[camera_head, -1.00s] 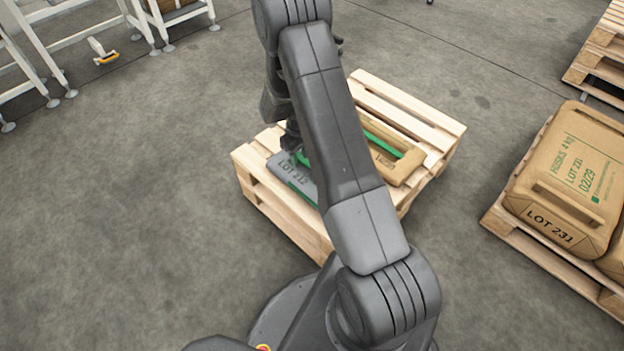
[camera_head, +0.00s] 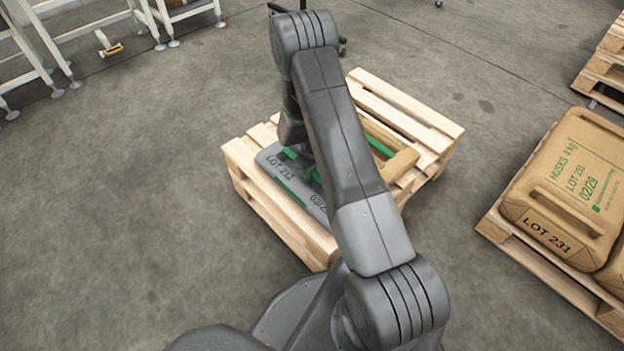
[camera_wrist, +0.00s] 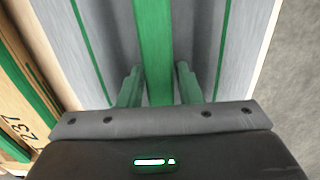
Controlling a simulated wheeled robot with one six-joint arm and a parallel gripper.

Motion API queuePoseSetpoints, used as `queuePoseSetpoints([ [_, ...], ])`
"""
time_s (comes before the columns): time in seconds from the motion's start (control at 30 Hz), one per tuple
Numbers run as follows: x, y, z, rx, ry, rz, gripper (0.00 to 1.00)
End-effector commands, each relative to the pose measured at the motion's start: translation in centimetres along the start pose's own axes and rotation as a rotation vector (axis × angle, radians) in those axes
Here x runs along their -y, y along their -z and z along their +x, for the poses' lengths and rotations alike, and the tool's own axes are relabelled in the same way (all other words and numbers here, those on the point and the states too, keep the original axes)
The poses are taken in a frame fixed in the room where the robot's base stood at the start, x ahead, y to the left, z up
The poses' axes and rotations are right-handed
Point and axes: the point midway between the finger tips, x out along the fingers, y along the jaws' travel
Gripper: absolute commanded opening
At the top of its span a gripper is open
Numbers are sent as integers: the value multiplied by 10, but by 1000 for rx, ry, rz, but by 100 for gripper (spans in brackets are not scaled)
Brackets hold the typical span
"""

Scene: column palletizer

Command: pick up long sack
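My gripper (camera_wrist: 158,82) is open. Its two green fingers stand on either side of the strip, with gaps showing between them and it. In the head view my gripper (camera_head: 300,158) is low over the grey sack, partly hidden by my arm.
A brown sack (camera_head: 402,160) with a green band lies beside the grey one; it also shows in the wrist view (camera_wrist: 20,105). Another pallet (camera_head: 545,267) with brown "LOT 231" sacks (camera_head: 570,185) stands at right. White frames (camera_head: 75,35) stand at upper left.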

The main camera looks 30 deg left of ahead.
Motion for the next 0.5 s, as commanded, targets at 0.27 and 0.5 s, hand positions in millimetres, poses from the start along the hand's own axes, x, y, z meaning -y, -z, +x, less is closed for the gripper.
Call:
queuePoseSetpoints([
  [0.27,0,0,-1,0,0,0,0],
  [0.5,0,0,-1,1,0,0,0],
])
